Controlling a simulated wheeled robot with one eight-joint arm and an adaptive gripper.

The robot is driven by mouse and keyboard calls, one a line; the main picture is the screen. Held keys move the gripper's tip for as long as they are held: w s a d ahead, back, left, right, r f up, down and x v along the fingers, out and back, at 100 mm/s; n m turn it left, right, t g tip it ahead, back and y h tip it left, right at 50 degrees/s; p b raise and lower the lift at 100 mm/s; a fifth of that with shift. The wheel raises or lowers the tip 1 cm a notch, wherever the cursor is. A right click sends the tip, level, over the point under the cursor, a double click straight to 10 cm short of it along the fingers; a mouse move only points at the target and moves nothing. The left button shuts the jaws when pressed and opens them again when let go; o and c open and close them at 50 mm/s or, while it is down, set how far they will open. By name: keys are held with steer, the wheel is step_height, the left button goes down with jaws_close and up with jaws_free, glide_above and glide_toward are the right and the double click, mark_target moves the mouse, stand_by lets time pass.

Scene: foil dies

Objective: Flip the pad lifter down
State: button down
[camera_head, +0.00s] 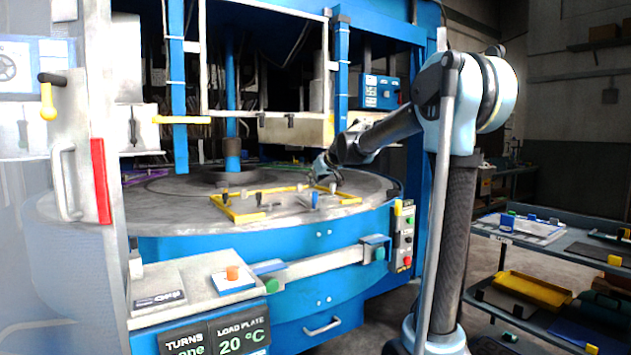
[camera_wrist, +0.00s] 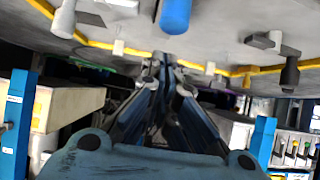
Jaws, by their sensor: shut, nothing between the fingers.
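A yellow frame (camera_head: 235,214) lies on the round grey plate (camera_head: 185,205) of the blue machine. Several small levers with dark knobs and one blue lever (camera_head: 315,200) stand at the frame. I cannot tell for sure which of them is the pad lifter. My gripper (camera_head: 331,184) is low over the back right of the frame, shut and empty. In the wrist view my gripper's fingertips (camera_wrist: 163,60) are together, close to the yellow strip and just below the blue lever (camera_wrist: 175,14). A dark-knobbed lever (camera_wrist: 290,72) shows to the right. Whether the fingers touch anything is unclear.
Blue posts (camera_head: 179,85) and a beige box (camera_head: 295,130) hang around and above the plate. A control panel (camera_head: 403,237) and a rail (camera_head: 320,265) are along the machine's front. A shelf cart (camera_head: 575,245) stands at the right.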

mark_target(303, 200)
steer(key=x, duration=0.5)
step_height(303, 200, down, 2)
steer(key=shift+w+f, duration=0.1)
steer(key=shift+f, duration=0.1)
steer(key=shift+w+a+f, duration=0.15)
steer(key=shift+f, duration=0.55)
steer(key=shift+w+a+f+g+h, duration=0.25)
steer(key=shift+w+f+g+h, duration=0.15)
steer(key=shift+g, duration=0.2)
steer(key=shift+w+a+f, duration=0.1)
steer(key=shift+w+f, duration=0.05)
steer(key=shift+f, duration=0.3)
steer(key=shift+r, duration=0.15)
